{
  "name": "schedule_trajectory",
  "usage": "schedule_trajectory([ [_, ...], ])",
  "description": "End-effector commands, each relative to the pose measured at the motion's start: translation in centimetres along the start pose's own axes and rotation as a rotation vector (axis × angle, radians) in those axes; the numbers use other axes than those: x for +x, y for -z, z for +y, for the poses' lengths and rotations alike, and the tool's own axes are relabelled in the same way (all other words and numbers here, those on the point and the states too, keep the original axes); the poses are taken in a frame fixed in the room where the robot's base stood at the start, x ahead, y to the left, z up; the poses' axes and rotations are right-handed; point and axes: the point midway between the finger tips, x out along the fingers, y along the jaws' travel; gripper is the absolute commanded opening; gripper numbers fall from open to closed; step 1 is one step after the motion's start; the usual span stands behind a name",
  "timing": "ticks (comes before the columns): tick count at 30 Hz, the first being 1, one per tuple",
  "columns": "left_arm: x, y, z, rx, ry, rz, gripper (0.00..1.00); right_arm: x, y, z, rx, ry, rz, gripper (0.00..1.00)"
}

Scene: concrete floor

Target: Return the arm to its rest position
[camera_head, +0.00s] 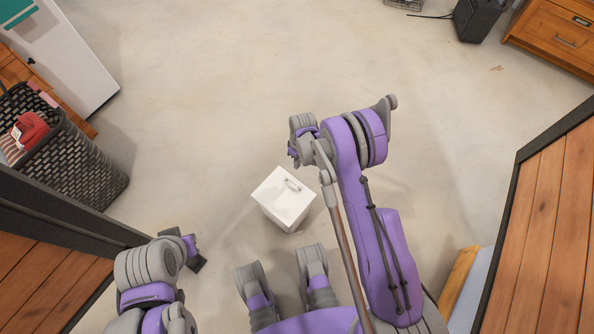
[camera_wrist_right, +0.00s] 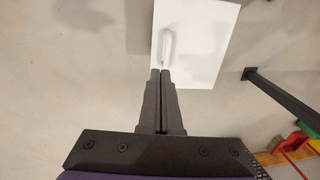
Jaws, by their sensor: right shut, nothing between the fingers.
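My right arm, purple and grey, reaches forward from the lower right in the head view. Its gripper (camera_head: 293,160) is partly hidden by the wrist, above the white box in the picture. In the right wrist view the two black fingers of this gripper (camera_wrist_right: 160,73) are together and empty. Their tips overlap the lower end of the handle on the white box (camera_wrist_right: 200,50); I cannot tell whether they touch. My left arm is folded at the lower left, with its dark gripper (camera_head: 198,263) small and unclear.
The white box (camera_head: 283,205) with a grey handle stands on the concrete floor (camera_head: 230,90). A dark woven basket (camera_head: 85,165) is at the left. Wooden-topped furniture (camera_head: 545,240) stands at the right, and more wood at the lower left. The floor ahead is largely clear.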

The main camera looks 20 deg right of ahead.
Motion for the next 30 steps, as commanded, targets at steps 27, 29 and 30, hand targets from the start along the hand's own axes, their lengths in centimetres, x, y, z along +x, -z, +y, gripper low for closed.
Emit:
schedule_trajectory([
  [27, -1.0, 0.3, 0.0, 0.0, 0.0, 0.004, 0.0, -11.8, -1.0, -0.7, 0.07, -0.038, 0.042, 0.0],
  [29, -1.0, 0.3, 0.0, 0.0, 0.0, 0.004, 0.0, -14.2, -1.6, -1.3, 0.099, -0.053, 0.06, 0.0],
  [30, -1.0, 0.3, 0.0, 0.0, 0.0, 0.004, 0.0, -15.8, -2.2, -1.8, 0.118, -0.064, 0.073, 0.0],
])
